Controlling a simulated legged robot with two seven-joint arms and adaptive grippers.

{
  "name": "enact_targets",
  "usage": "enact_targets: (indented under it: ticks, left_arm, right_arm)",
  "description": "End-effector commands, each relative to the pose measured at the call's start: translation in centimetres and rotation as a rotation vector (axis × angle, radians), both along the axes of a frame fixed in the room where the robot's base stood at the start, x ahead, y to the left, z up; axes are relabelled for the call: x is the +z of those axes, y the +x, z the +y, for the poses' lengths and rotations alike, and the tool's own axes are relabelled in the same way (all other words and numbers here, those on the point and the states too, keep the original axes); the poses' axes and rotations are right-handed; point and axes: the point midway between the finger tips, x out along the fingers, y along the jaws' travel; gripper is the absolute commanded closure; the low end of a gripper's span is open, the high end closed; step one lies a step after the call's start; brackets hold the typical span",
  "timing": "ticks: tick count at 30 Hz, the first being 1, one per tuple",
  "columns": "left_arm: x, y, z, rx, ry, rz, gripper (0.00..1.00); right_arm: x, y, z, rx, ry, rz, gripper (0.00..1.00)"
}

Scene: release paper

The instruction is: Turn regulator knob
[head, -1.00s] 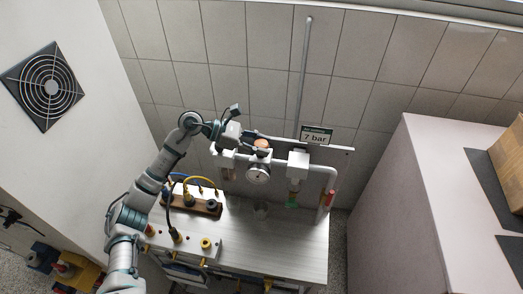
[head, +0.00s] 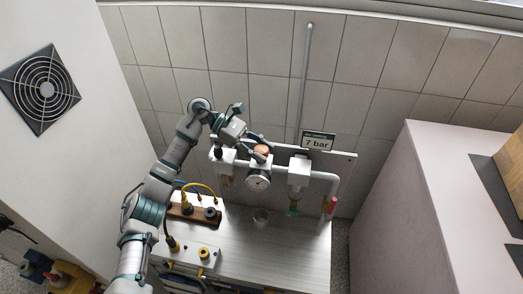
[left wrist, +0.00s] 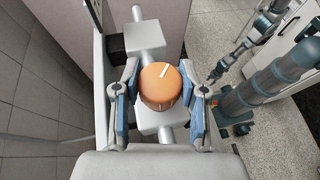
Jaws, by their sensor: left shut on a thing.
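The regulator knob (head: 263,150) is orange and sits on top of the white regulator body above a round dial gauge (head: 258,180). My left gripper (head: 260,147) reaches it from the left and is shut on it. In the left wrist view the orange knob (left wrist: 160,85), with a white mark on its top, lies between the two blue-padded fingers (left wrist: 158,95), one on each side. The white mark points up and slightly right there. The gauge reading is too small to tell. My right gripper does not show in the head view.
A sign reading 7 bar (head: 318,141) stands right of the knob above the pipe. White pipe fittings (head: 299,172) flank the regulator. A clear cup (head: 261,217) stands on the bench (head: 285,248) below. A large pale cabinet (head: 395,215) stands to the right.

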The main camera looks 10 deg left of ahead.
Motion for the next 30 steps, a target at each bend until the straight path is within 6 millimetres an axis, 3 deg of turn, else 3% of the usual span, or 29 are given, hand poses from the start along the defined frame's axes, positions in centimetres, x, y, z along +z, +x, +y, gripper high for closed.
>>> enact_targets:
  ticks: [5,6,9,20,23,30]
  left_arm:
    - [0.1,0.1,0.1,0.006,-0.002,-0.002,0.93]
    - [0.1,0.1,0.1,0.006,-0.002,-0.002,0.53]
    - [0.1,0.1,0.1,0.006,-0.001,-0.001,0.32]
    - [0.2,0.1,0.4,0.004,0.000,-0.001,0.32]
    - [0.7,0.4,1.5,0.006,0.001,-0.001,0.32]
    - [2.7,1.6,6.3,0.008,-0.001,0.000,0.32]
  right_arm:
    - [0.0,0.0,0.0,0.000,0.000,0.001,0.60]
    - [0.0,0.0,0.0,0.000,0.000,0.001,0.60]
    - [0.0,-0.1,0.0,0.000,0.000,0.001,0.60]
    - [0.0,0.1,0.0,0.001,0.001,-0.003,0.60]
    - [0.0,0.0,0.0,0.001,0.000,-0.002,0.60]
    - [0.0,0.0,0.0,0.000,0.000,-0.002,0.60]
